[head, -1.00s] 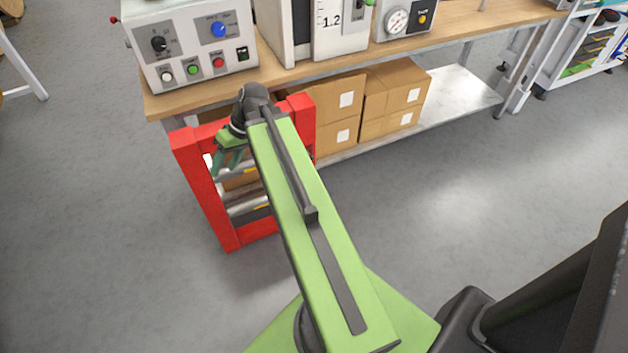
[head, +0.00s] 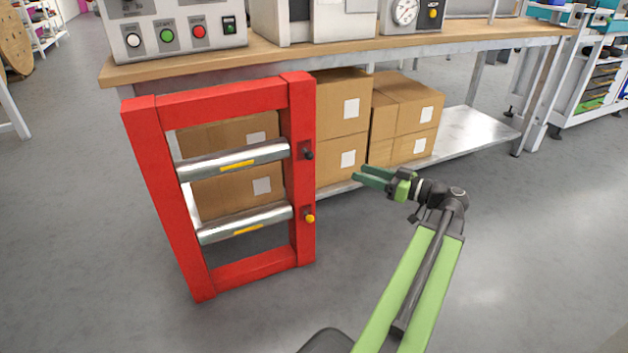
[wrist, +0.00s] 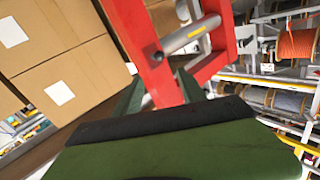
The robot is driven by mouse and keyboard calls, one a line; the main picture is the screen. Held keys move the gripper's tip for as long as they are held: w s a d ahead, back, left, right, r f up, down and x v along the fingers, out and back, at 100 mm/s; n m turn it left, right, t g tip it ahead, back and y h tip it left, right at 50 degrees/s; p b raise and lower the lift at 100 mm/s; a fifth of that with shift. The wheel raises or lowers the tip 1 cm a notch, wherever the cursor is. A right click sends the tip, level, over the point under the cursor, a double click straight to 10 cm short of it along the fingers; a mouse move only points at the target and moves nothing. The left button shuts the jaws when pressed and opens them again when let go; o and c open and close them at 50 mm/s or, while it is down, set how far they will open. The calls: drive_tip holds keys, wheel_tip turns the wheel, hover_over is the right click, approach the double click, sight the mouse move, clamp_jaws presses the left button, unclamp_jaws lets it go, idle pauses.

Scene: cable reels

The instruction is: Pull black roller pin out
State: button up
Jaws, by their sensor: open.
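The black roller pin (head: 308,154) sticks out of the right post of the red frame (head: 200,103), level with the upper silver roller (head: 232,160). A yellow pin (head: 310,217) sits lower on the same post, level with the lower roller (head: 245,222). My gripper (head: 358,174) is open and empty, to the right of the black pin and slightly lower, apart from the frame. In the wrist view, the red frame (wrist: 136,28) stands ahead, between and beyond the fingers (wrist: 160,90). A small dark spot on its post looks like the black pin (wrist: 157,56).
A workbench (head: 330,48) with instruments stands behind the frame. Cardboard boxes (head: 340,105) rest on its lower shelf, behind the frame and near my gripper. Open grey floor (head: 520,240) lies to the right. Cable reels (wrist: 294,45) show at the right of the wrist view.

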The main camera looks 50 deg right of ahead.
approach(308, 154)
drive_tip(key=d+x, duration=0.1)
drive_tip(key=x, duration=0.7)
drive_tip(key=shift+w+f, duration=0.35)
drive_tip(key=shift+f, duration=0.15)
clamp_jaws()
idle(0.9)
